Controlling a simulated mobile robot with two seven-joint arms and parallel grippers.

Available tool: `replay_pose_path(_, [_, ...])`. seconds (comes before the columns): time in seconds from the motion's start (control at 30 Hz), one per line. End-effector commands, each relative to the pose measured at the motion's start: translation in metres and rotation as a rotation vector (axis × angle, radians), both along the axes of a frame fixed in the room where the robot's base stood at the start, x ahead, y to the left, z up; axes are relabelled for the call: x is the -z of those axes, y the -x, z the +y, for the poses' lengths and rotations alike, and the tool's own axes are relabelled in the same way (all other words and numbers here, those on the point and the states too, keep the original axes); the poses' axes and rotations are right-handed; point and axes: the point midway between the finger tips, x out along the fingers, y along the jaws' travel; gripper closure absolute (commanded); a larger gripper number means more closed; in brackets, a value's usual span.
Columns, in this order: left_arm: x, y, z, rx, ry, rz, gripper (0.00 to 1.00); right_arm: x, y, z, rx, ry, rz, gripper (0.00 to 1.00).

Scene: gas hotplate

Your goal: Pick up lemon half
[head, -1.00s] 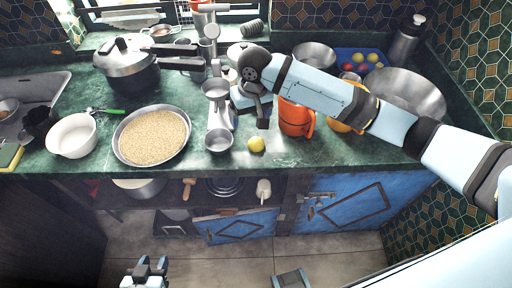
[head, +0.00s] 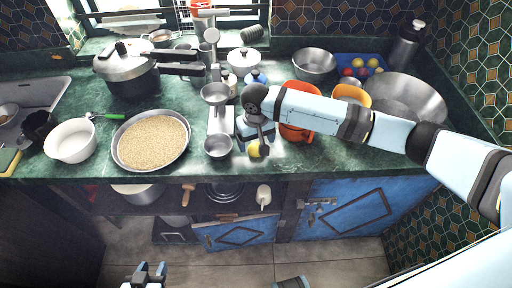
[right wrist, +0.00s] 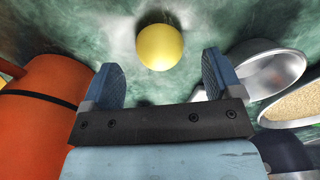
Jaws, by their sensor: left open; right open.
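The yellow lemon half (head: 253,149) sits on the green counter near its front edge, beside a small metal bowl. My right gripper (head: 262,138) is over it and partly hides it in the head view. In the right wrist view the lemon half (right wrist: 159,47) looks round and yellow, just beyond and between the two open blue fingertips (right wrist: 159,75). I see no contact between fingers and lemon. My left gripper (head: 146,273) is open and empty, low over the floor at the bottom of the head view.
An orange-red container (head: 298,132) stands close to the right of my right gripper; it also shows in the wrist view (right wrist: 45,110). The small metal bowl (head: 218,147) is close on the left. A wide pan of grain (head: 150,140) lies further left. A large metal bowl (head: 403,96) is at right.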

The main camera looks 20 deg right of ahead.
Motion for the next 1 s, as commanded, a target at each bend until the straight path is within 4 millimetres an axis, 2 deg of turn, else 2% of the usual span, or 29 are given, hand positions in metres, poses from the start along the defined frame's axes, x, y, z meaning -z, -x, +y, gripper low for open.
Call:
replay_pose_path(0.1, [0.000,0.000,0.000,0.000,0.000,0.000,0.57,0.017,0.001,-0.001,0.001,0.001,0.001,0.15])
replay_pose_path(0.2, [0.000,0.000,0.000,0.000,0.000,0.000,0.57,0.024,0.001,-0.001,0.000,0.001,0.000,0.15])
replay_pose_path(0.43, [0.001,0.000,0.000,-0.001,0.000,0.000,0.57,0.025,0.001,-0.001,0.000,0.000,-0.001,0.15])
replay_pose_path(0.47, [0.001,0.000,0.000,-0.001,0.000,0.000,0.57,0.025,0.000,-0.001,0.000,0.000,-0.001,0.19])
replay_pose_path(0.67, [0.001,0.000,0.000,-0.001,0.001,0.000,0.57,0.025,0.000,-0.001,0.000,0.000,-0.001,0.66])
replay_pose_path(1.0, [0.001,0.000,0.000,-0.001,0.001,0.001,0.57,0.024,0.000,-0.001,0.000,0.000,-0.002,0.68])
